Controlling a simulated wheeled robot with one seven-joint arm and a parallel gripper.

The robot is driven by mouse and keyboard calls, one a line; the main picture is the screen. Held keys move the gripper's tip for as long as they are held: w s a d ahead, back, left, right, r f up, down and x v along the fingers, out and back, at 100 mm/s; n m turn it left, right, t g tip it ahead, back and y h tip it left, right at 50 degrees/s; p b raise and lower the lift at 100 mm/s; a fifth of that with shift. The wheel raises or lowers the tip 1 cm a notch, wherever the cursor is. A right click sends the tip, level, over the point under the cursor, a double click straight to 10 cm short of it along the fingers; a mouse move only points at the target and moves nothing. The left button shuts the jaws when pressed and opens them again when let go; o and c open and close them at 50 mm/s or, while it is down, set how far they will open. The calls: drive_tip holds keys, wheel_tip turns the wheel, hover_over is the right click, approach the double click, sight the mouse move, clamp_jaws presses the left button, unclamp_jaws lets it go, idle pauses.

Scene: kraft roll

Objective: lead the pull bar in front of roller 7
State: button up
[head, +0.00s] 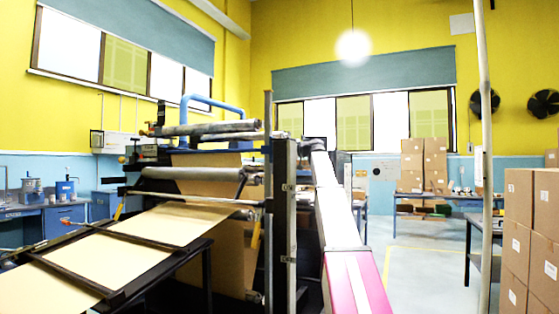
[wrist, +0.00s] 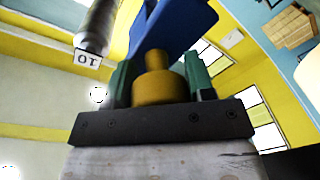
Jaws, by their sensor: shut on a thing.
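In the wrist view, my gripper (wrist: 158,80) has its two green fingers shut on a yellow, stepped round grip (wrist: 155,90). A blue piece (wrist: 175,30) lies right behind it; I take the two as the pull bar, though most of its length is out of view. A grey roller (wrist: 97,25) is at the upper left. Its end tag (wrist: 87,59) seems to read 10 upside down. In the head view my arm reaches forward beside the machine, but the fingers and the pull bar cannot be made out. No roller there shows a readable number, so roller 7 cannot be singled out.
Kraft paper (head: 105,262) slopes over a dark frame at left; more hangs among the rollers (head: 202,174). A dark upright post (head: 284,205) stands close left of my arm. Floor between is clear.

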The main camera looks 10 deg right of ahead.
wheel_tip(320, 180, up, 13)
drive_tip(key=shift+s+a+r, duration=0.1)
drive_tip(key=shift+s, duration=0.05)
idle(0.4)
drive_tip(key=shift+r, duration=0.1)
